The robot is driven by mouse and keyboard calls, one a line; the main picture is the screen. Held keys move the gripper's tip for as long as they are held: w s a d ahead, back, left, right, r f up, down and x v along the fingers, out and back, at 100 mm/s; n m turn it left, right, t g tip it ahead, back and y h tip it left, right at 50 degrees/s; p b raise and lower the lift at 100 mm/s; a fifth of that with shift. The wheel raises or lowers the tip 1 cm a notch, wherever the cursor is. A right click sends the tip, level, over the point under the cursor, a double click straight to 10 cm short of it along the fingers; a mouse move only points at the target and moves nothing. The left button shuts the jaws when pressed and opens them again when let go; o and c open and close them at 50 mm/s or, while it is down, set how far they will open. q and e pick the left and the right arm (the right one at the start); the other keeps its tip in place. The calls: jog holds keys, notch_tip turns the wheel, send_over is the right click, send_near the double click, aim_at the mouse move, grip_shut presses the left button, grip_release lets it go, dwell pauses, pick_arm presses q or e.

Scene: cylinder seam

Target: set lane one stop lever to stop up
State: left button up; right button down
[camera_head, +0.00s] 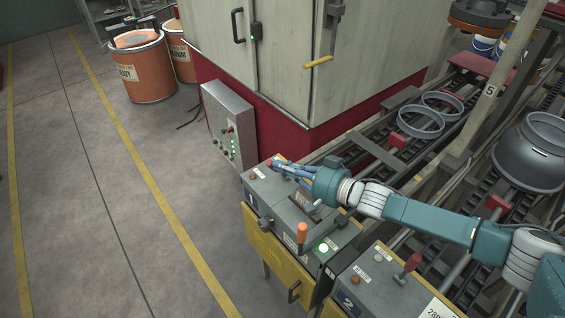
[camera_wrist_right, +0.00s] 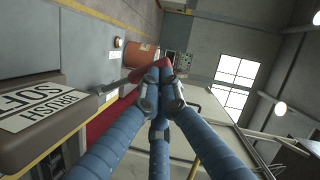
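The lane one control box (camera_head: 262,190) is grey with a yellow front and a blue "1" plate. My right gripper (camera_head: 278,167) reaches over it from the right. Its three blue fingers come together at the box's far end; they also show in the wrist view (camera_wrist_right: 163,76). A red handle, which looks like the lane one stop lever (camera_wrist_right: 140,75), shows on both sides of the fingertips. The fingers appear closed on it and hide its middle, so its exact tilt is unclear. My left gripper is not in view.
The lane two box (camera_head: 385,290) has a red lever (camera_head: 412,262). A grey switch panel (camera_head: 229,125) stands behind. Floor at left is clear.

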jog(key=shift+s+a+f, duration=0.1)
jog(key=shift+s+a, duration=0.1)
jog(key=shift+a, duration=0.1)
jog(key=shift+s+a+f, duration=0.2)
jog(key=shift+a+f, duration=0.15)
jog(key=shift+a, duration=0.05)
dwell(0.5)
dwell(0.4)
